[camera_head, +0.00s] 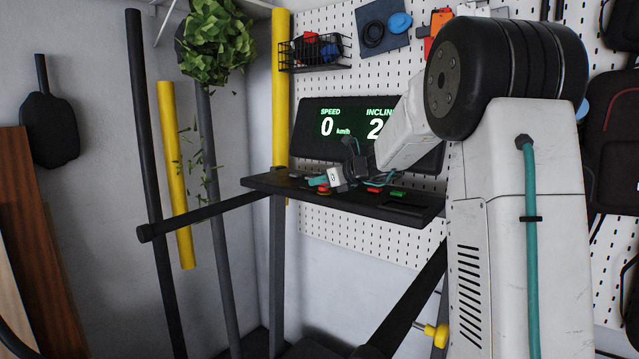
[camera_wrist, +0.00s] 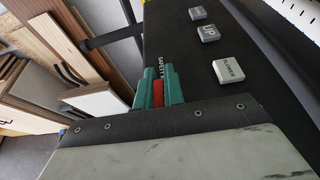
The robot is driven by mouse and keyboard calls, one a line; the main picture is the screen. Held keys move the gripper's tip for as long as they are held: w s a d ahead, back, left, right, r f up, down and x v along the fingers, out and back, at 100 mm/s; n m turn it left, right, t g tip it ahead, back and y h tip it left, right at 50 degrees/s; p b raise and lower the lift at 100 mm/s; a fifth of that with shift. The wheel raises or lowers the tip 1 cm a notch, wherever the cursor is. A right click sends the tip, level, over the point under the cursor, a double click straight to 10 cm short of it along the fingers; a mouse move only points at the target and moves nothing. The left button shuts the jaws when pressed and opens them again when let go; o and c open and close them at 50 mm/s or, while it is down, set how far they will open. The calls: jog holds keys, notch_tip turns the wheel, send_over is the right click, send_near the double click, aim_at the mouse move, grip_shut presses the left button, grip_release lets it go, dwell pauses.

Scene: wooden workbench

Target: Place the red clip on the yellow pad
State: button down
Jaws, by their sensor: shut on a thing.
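My gripper (camera_wrist: 158,86) has teal fingers, shut on the red clip (camera_wrist: 158,95) between them in the wrist view. The fingers are over the black console's edge, beside the white word SAFETY. In the head view my gripper (camera_head: 318,181) is at the left part of the console shelf. A small red and yellow spot (camera_head: 323,190) shows just below the fingers; I cannot tell whether it is the yellow pad with something red on or above it. No yellow pad shows in the wrist view. Whether the clip touches the console is hidden.
The black console shelf (camera_head: 270,184) carries a red button (camera_head: 375,190) and a green button (camera_head: 397,194). Grey keys, one marked SLOWER (camera_wrist: 229,72), lie right of the fingers. A lit display (camera_head: 315,148) stands behind. A black handrail (camera_head: 190,217) extends left.

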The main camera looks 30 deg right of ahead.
jog(key=shift+f, duration=0.3)
jog(key=shift+f, duration=0.15)
jog(key=c, duration=1.5)
grip_release()
jog(key=shift+s+d+r, duration=0.1)
jog(key=shift+s+r, duration=0.1)
jog(key=shift+r, duration=0.15)
jog(key=v, duration=1.1)
jog(key=shift+s+r, duration=0.1)
jog(key=shift+s, duration=0.2)
